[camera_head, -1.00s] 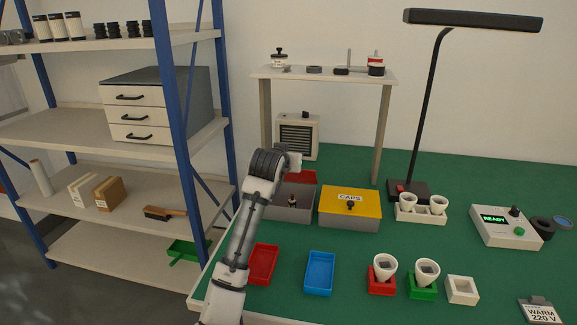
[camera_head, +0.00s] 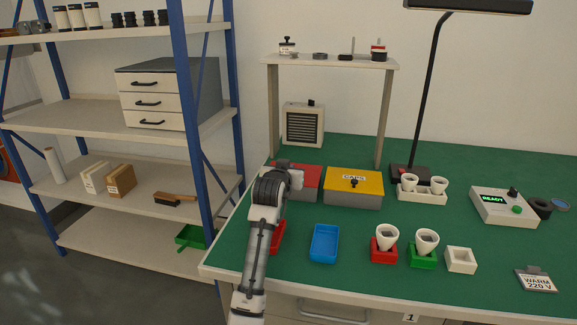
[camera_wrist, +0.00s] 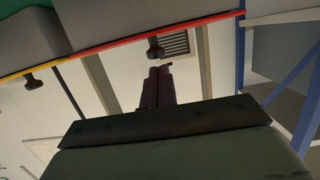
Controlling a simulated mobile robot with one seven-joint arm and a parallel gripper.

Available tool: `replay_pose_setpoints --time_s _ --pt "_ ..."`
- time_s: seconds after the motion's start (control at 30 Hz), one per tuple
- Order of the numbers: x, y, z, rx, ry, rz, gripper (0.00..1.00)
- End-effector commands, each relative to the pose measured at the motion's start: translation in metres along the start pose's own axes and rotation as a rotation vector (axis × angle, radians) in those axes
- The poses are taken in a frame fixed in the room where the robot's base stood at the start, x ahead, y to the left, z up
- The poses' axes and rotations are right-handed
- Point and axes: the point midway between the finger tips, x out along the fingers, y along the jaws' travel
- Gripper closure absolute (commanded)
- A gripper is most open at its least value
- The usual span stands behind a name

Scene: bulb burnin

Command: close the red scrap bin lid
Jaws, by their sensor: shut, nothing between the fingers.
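The red scrap bin lid (camera_head: 311,182) lies flat over its grey bin at the back left of the green bench. In the wrist view, which looks upside down, the lid's red edge (camera_wrist: 205,22) runs along the grey bin (camera_wrist: 185,12) with no clear gap, and a dark knob (camera_wrist: 155,49) stands on it. My gripper (camera_head: 298,179) is in front of the lid in the head view and hides part of it. Its fingers (camera_wrist: 161,72) are shut and empty, close to the knob in the picture; I cannot tell whether they touch the lid.
The grey bin with the yellow CAPS lid (camera_head: 354,183) stands close on the right. A small raised shelf (camera_head: 330,63) is behind. A blue tray (camera_head: 324,244) and a red tray (camera_head: 278,237) lie in front. A blue-posted rack (camera_head: 185,100) stands at the left.

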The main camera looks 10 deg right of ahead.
Motion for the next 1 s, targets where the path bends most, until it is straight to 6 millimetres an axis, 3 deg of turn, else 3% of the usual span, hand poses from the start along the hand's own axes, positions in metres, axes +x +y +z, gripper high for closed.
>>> replay_pose_setpoints --time_s 0.67,0.83,1.0 --pt "0.002 0.000 0.004 0.000 0.001 0.000 1.00" --pt "0.000 0.001 -0.009 0.000 0.001 0.000 1.00" --pt "-0.004 0.003 -0.036 0.000 0.001 0.000 1.00"
